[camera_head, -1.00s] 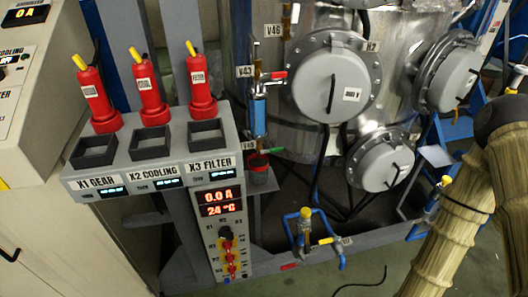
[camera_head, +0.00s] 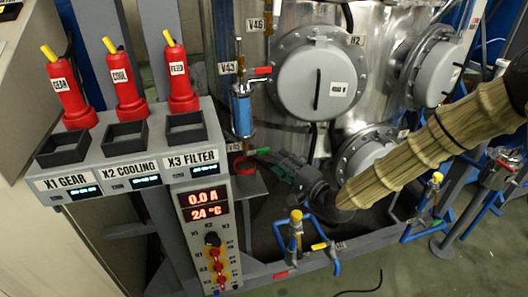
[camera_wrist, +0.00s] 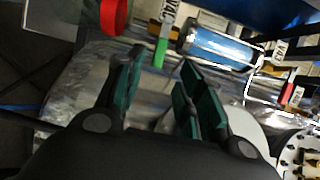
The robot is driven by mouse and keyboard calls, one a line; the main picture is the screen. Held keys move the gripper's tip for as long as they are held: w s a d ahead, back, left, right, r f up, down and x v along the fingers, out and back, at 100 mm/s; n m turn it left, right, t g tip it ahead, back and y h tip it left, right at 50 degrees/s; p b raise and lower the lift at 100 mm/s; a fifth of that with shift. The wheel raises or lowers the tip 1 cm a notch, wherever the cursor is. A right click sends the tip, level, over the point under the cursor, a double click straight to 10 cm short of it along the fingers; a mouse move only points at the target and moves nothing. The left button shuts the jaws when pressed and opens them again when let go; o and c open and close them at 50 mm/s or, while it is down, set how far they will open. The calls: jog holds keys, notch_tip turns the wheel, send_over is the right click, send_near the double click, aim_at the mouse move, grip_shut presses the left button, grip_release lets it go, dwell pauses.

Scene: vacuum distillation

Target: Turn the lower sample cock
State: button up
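The lower sample cock's green handle (camera_wrist: 160,52) shows in the wrist view below the V45 label (camera_wrist: 168,18). It lies ahead of and between my finger pads, apart from them as far as I can tell. My gripper (camera_wrist: 158,80) is open and empty, with dark green pads. In the head view my gripper (camera_head: 268,158) reaches in from the right, just beside the V45 label (camera_head: 235,148), and largely hides the green handle. The blue sample cylinder (camera_head: 242,114) hangs above, with the upper cock's red handle (camera_head: 263,71) over it.
A red-rimmed cup (camera_head: 243,166) stands below the lower cock, close to my fingers; its red rim (camera_wrist: 115,16) also shows in the wrist view. The metal vessel with round hatches (camera_head: 316,82) is behind. Blue pipes with a yellow-capped valve (camera_head: 296,216) stand below right.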

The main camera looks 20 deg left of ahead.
aim_at(265, 151)
jog(key=x, duration=0.9)
jog(key=shift+a+p, duration=0.1)
jog(key=shift+p, duration=0.25)
grip_shut()
